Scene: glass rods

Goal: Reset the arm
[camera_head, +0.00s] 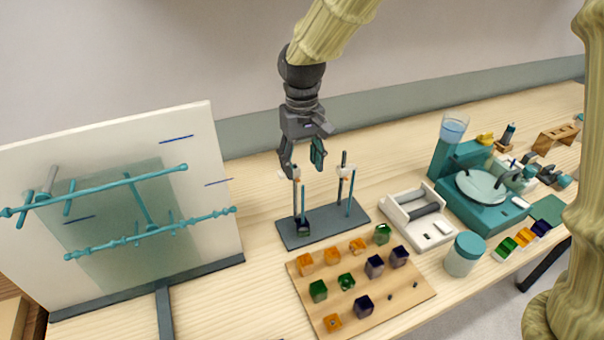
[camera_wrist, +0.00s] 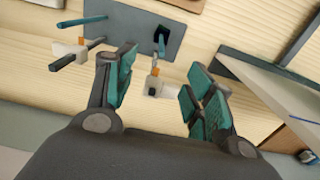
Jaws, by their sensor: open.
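My gripper (camera_head: 303,155) is open and empty, pointing down above the dark stand base. Its teal finger pads also show spread apart in the wrist view (camera_wrist: 160,90). The dark stand base (camera_head: 325,231) lies flat on the table under it and carries upright rods with white clamps. The left clamp (camera_head: 288,174) is close below my gripper; I cannot tell whether they touch. In the wrist view a white clamp (camera_wrist: 153,88) shows between the fingers, seemingly beyond them. The right clamp (camera_head: 346,171) stands to the right, apart from the gripper.
A white panel with teal rods (camera_head: 215,150) stands at the left. A wooden board (camera_head: 410,303) with several coloured cubes lies in front of the stand. A white device (camera_head: 412,214), a teal-lidded jar (camera_head: 464,256) and a teal machine (camera_head: 480,214) stand at the right. A wall is behind the table.

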